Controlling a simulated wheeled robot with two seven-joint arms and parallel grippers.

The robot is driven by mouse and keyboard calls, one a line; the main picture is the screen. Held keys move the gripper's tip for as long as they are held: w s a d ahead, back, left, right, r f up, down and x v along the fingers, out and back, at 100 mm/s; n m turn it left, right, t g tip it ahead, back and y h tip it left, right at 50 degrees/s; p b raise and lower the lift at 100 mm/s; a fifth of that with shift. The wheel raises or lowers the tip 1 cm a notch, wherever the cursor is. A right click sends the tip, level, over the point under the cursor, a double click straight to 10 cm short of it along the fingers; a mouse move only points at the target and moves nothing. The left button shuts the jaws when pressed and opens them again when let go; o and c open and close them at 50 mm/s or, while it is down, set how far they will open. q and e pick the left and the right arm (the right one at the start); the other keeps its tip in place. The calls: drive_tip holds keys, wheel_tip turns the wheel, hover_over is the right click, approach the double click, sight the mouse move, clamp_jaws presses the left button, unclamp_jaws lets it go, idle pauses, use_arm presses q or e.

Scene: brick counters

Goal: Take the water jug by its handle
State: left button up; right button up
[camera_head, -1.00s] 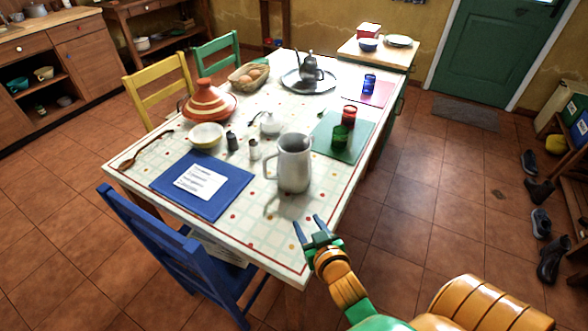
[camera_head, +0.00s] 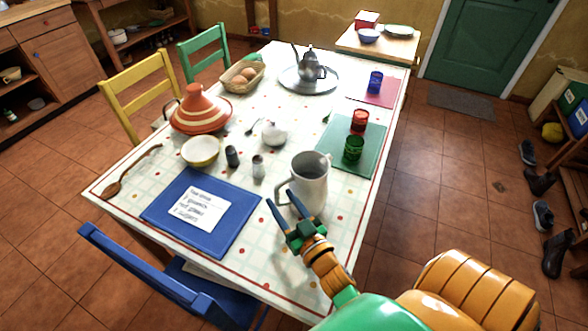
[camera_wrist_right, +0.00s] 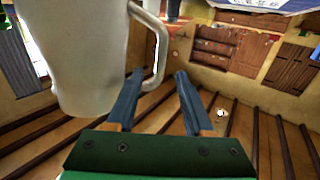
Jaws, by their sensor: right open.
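The water jug (camera_head: 311,182) is a grey-white pitcher standing upright near the front right of the table. Its handle (camera_head: 283,192) is on the left side of its body. My right gripper (camera_head: 283,205) is open, its fingers just in front of the handle. In the right wrist view the jug (camera_wrist_right: 85,55) fills the upper left, and its handle (camera_wrist_right: 161,55) hangs above the gap between the open fingers (camera_wrist_right: 160,85). I cannot tell whether a finger touches the handle. My left gripper is not in view.
A blue placemat (camera_head: 165,215) with a note lies left of the jug. Dark and white shakers (camera_head: 258,167) stand behind the handle. A green mat (camera_head: 368,155) with red and green glasses lies behind the jug. A blue chair (camera_head: 150,275) stands at the front.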

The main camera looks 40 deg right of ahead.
drive_tip(key=shift+w+r, duration=0.1)
drive_tip(key=shift+w, duration=0.6)
drive_tip(key=w, duration=0.5)
drive_tip(key=shift+w+d, duration=0.25)
drive_tip(key=shift+w, duration=0.05)
drive_tip(key=shift+s+r, duration=0.15)
clamp_jaws()
drive_tip(key=shift+r, duration=0.1)
